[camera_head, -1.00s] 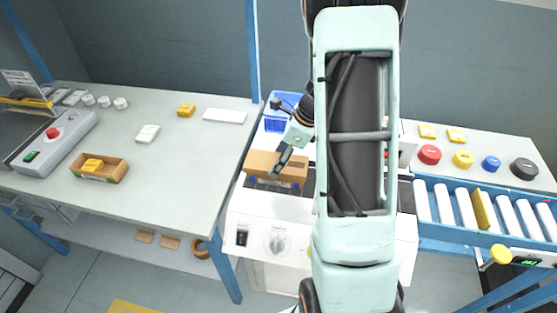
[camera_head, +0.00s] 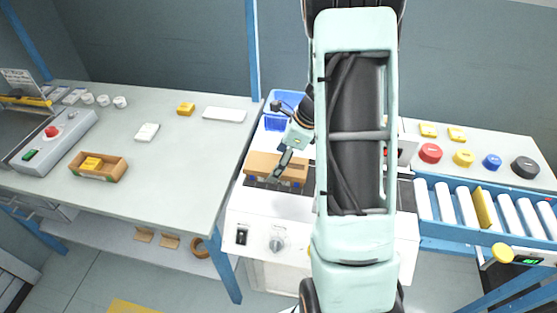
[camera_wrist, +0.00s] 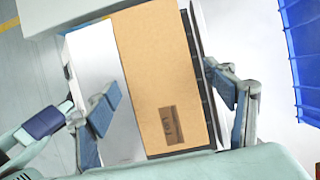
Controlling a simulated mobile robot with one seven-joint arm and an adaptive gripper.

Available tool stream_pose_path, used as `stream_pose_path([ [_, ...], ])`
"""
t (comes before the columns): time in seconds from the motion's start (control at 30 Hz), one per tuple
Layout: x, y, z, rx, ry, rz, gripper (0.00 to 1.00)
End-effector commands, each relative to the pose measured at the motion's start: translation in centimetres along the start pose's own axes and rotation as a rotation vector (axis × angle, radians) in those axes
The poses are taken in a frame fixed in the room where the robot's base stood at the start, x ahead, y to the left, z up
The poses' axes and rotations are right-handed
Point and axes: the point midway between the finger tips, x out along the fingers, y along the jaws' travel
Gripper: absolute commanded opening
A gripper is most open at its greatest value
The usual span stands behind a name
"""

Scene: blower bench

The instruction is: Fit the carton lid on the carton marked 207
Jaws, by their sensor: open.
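A brown carton (camera_head: 262,163) sits on the white machine. In the wrist view its long flat cardboard face (camera_wrist: 150,60) fills the middle, with a small dark printed mark too blurred to read surely. I cannot tell whether this face is a lid or the carton's own top. My gripper (camera_wrist: 165,85) is open, one finger at each side of the cardboard. A gap shows beside the left finger; the right finger is close to the edge, contact unclear. In the head view my gripper (camera_head: 281,168) is at the carton, partly covering it.
A blue bin (camera_head: 274,123) stands behind the carton; it shows at right in the wrist view (camera_wrist: 304,50). On the left table are an open cardboard tray (camera_head: 112,173) with a yellow block and a white flat plate (camera_head: 224,115). A roller conveyor (camera_head: 465,208) lies right.

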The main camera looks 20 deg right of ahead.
Motion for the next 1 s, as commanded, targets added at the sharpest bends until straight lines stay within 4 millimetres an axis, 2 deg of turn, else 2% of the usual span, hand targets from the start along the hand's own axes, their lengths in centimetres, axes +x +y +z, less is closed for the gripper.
stream_pose_path([
  [0.17,-0.5,0.0,0.2,0.000,0.000,-0.001,0.76],
  [0.27,-1.5,0.0,0.6,-0.001,0.000,-0.001,0.76],
  [0.7,-10.6,-0.1,0.5,0.000,-0.001,-0.004,0.76],
  [0.8,-11.9,-0.1,0.4,-0.001,-0.001,-0.003,0.76],
  [1.0,-13.0,0.0,0.4,0.000,0.000,0.000,0.76],
])
